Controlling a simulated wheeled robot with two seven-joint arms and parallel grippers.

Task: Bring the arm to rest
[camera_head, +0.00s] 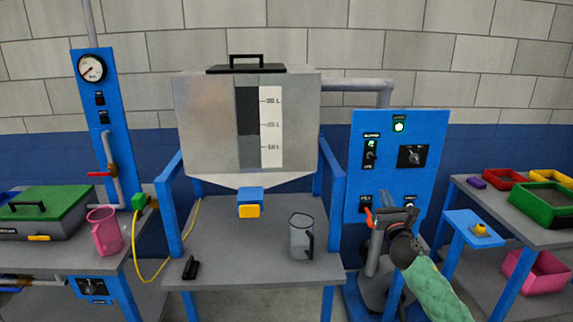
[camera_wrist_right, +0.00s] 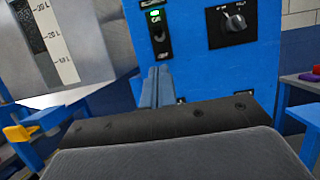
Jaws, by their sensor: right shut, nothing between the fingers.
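My right gripper (camera_head: 396,214) is at the right of the head view, in front of the lower part of the blue control panel (camera_head: 423,130). My right arm, in a green sleeve, reaches up to it from the bottom right. In the right wrist view the fingers (camera_wrist_right: 157,85) are together with nothing between them. They point at the panel, below its lit switch (camera_wrist_right: 157,30) and dark knob (camera_wrist_right: 235,20). Whether they touch the panel I cannot tell. My left gripper is not in view.
A steel hopper (camera_head: 210,120) stands over the middle table, which holds a clear jug (camera_head: 301,238) and a small black object (camera_head: 190,268). A pink jug (camera_head: 104,232) is on the left table. Coloured bins, including a green one (camera_head: 545,205), are at right. A red-handled lever (camera_head: 369,217) is beside my gripper.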

